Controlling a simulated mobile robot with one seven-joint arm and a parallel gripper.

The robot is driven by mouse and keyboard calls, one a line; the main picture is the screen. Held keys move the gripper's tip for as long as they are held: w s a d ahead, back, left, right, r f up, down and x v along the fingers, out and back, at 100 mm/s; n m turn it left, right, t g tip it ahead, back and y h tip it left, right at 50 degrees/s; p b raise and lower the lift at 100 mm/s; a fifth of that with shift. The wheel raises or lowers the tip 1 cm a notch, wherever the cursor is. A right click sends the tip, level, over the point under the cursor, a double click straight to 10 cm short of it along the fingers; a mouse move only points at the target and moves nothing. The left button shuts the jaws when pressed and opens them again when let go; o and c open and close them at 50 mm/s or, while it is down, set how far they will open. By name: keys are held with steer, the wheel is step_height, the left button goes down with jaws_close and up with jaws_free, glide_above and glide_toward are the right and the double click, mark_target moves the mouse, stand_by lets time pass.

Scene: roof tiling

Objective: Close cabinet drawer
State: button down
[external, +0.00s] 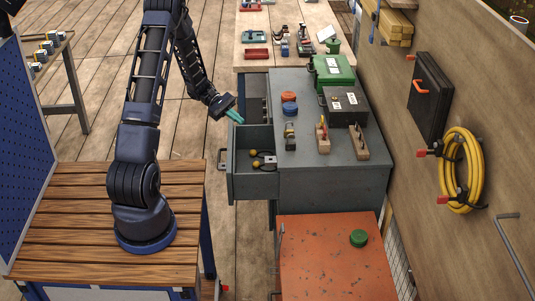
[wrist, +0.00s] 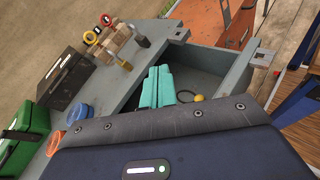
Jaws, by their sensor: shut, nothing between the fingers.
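The grey cabinet (external: 330,172) stands right of my arm in the external view. Its drawer (external: 252,187) is pulled out to the left, with yellow-ended items inside and a handle on its front. My gripper (external: 236,117), with teal fingers, is shut and empty at the drawer's back left corner, near the top edge. In the wrist view the teal fingers (wrist: 157,87) show over the drawer opening, and the drawer (wrist: 215,80) holds a yellow ball and a dark cord. I cannot tell whether the fingers touch the drawer.
On the cabinet top are a green case (external: 331,72), a black box (external: 346,106), tape rolls (external: 289,103) and small tool holders (external: 323,139). An orange-topped table (external: 335,262) stands in front of the cabinet. The wooden floor left of the drawer is free.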

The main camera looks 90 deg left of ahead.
steer(key=s+a+f+n+t+y, duration=0.4)
steer(key=s+a+f+n+y, duration=0.15)
steer(key=s+f, duration=0.5)
steer(key=s+a+f+n+t+y, duration=0.35)
steer(key=s+a+f+n, duration=0.25)
steer(key=s+f, duration=0.45)
steer(key=w, duration=1.3)
steer(key=shift+w+d+r, duration=0.25)
steer(key=shift+w+r, duration=0.05)
steer(key=shift+r, duration=0.15)
steer(key=shift+m+g, duration=0.25)
